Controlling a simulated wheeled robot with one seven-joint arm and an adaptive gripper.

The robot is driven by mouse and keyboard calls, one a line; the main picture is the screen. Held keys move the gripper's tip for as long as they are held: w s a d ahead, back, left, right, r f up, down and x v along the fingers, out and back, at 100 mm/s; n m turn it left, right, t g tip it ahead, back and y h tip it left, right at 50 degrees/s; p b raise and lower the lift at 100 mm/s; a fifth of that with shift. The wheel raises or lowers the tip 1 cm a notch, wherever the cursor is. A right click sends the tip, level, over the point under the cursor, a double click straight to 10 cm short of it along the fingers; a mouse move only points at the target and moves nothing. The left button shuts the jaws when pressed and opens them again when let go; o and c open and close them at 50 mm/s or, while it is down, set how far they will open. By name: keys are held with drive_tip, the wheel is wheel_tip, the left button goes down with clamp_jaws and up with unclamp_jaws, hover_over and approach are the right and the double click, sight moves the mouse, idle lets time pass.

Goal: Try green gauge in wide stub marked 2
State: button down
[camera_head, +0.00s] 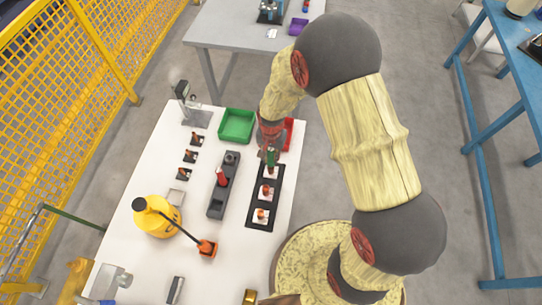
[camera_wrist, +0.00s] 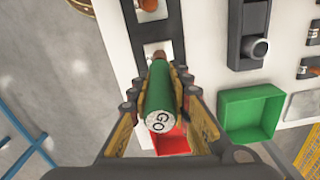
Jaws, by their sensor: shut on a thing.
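My gripper (camera_wrist: 160,97) is shut on the green gauge (camera_wrist: 158,108), a cylinder whose near end reads "Go". In the head view my gripper (camera_head: 268,149) hangs over the far end of a black strip (camera_head: 251,212), and part of the green gauge (camera_head: 271,156) shows there. Copper-coloured stubs (camera_head: 267,190) (camera_head: 261,215) stand on pale plates along this strip. A further stub (camera_wrist: 158,56) lies just beyond the gauge's far end in the wrist view, partly hidden. I cannot tell whether they touch. I cannot read a number 2 on any stub.
A grey block (camera_head: 216,205) left of the strip holds a red-topped piece (camera_head: 222,178). A green tray (camera_head: 237,125) and a red tray (camera_head: 288,134) sit at the far end. A yellow container (camera_head: 158,216) and smaller stubs (camera_head: 189,156) stand further left on the white table (camera_head: 151,178).

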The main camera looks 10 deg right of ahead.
sight(271, 151)
idle(0.6)
drive_tip(key=shift+r+p, duration=1.45)
drive_tip(key=shift+r, duration=0.65)
drive_tip(key=shift+r, duration=0.1)
drive_tip(key=shift+r+p, duration=1.4)
drive_tip(key=shift+r, duration=0.5)
